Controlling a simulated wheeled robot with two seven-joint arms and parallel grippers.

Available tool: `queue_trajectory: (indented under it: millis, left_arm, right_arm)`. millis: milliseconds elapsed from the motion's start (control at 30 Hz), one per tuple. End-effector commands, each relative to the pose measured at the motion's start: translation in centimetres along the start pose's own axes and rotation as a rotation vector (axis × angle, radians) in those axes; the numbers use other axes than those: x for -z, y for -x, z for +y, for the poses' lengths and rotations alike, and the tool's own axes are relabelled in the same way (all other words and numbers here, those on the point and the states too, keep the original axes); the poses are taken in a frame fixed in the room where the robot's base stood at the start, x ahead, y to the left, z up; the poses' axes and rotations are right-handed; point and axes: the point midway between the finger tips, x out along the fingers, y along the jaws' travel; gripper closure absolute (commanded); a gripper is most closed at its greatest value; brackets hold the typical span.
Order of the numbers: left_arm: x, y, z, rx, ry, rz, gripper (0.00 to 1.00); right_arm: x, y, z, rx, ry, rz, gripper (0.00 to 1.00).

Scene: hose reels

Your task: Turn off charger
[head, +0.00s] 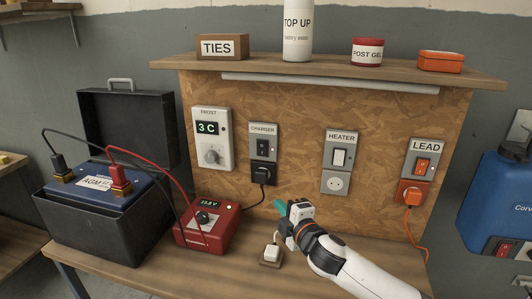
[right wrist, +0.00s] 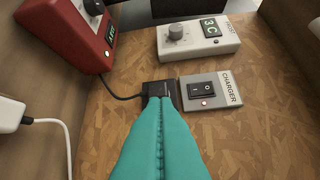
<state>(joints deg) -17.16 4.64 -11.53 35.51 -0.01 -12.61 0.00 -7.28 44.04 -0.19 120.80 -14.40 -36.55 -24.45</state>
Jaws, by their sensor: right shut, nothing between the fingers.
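The charger switch (head: 263,147) is a black rocker on a grey plate labelled CHARGER, on the chipboard panel. In the right wrist view the rocker (right wrist: 201,90) has I and O marks, and a small red light shows beside it. I cannot tell clearly which side is pressed. A black plug (head: 262,175) sits in the socket under it. The red charger box (head: 207,229) stands on the bench with a lit display. My right gripper (head: 281,207) is shut and empty, below and right of the plug in the head view. Its teal fingers (right wrist: 163,102) partly hide the plug in the wrist view. My left gripper is out of view.
The FROST unit (head: 211,140) is left of the switch; the HEATER switch (head: 339,158) and LEAD switch (head: 423,167) with its orange plug are to the right. A battery (head: 97,205) with cables stands left. A shelf (head: 330,75) overhangs the panel. A white adapter (head: 271,253) lies near my wrist.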

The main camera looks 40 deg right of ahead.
Motion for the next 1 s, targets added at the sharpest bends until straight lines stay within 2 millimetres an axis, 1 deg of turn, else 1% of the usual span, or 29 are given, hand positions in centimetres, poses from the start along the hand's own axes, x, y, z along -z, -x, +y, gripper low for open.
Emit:
queue_trajectory:
  millis: [33,100,200,300,533,667,767,867,1000]
  left_arm:
    - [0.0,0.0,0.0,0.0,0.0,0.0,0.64]
    - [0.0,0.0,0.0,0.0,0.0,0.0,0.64]
    - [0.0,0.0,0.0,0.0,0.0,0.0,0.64]
    - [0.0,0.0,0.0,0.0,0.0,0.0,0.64]
    - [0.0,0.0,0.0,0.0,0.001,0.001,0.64]
    - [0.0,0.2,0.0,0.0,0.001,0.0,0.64]
    - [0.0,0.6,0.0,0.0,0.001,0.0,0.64]
    - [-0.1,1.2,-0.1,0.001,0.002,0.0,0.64]
    - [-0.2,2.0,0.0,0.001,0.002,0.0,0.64]
  right_arm:
    - [0.3,-1.0,-2.5,0.06,0.081,-0.03,1.0]
    - [0.4,-1.7,-4.9,0.12,0.164,-0.064,1.0]
    - [0.4,-2.1,-6.6,0.162,0.225,-0.089,1.0]
    - [0.3,-2.2,-7.0,0.173,0.24,-0.097,1.0]
    - [0.3,-2.2,-6.9,0.171,0.236,-0.095,1.0]
    - [0.3,-2.7,-7.1,0.171,0.235,-0.094,1.0]
    - [0.2,-3.6,-7.3,0.172,0.233,-0.093,1.0]
    - [0.0,-5.0,-7.7,0.172,0.232,-0.093,1.0]
    - [-0.3,-7.5,-8.2,0.172,0.232,-0.093,1.0]
